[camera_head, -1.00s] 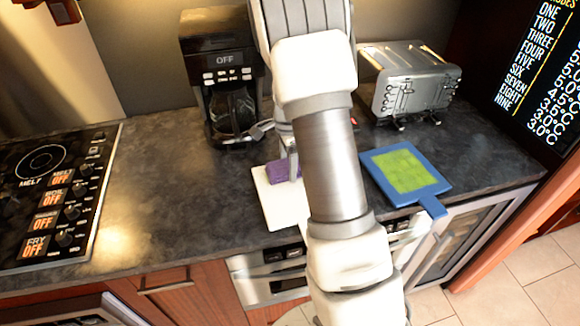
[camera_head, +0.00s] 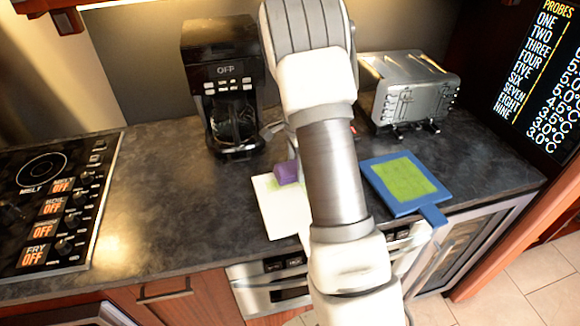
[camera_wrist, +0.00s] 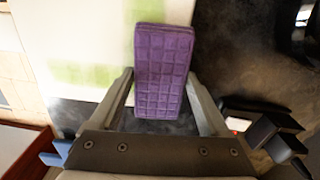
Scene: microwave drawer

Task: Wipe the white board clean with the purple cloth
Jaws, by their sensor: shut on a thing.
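The white board (camera_head: 280,212) lies flat on the dark counter, partly hidden by my arm in the head view. It also shows in the wrist view (camera_wrist: 65,25), with pale green smears (camera_wrist: 85,74) on it. The purple cloth (camera_head: 287,172) is a thick, grid-patterned block at the board's far end. In the wrist view the cloth (camera_wrist: 163,70) sits between my two fingers, over the board's edge. My gripper (camera_wrist: 160,82) is shut on it. Whether the cloth presses on the board cannot be told. The gripper is mostly hidden behind my arm in the head view.
A coffee maker (camera_head: 222,85) stands behind the board and a silver toaster (camera_head: 408,92) at the back right. A blue-framed board with a green face (camera_head: 405,180) lies right of my arm. A cooktop (camera_head: 55,205) is at left. Counter between cooktop and board is clear.

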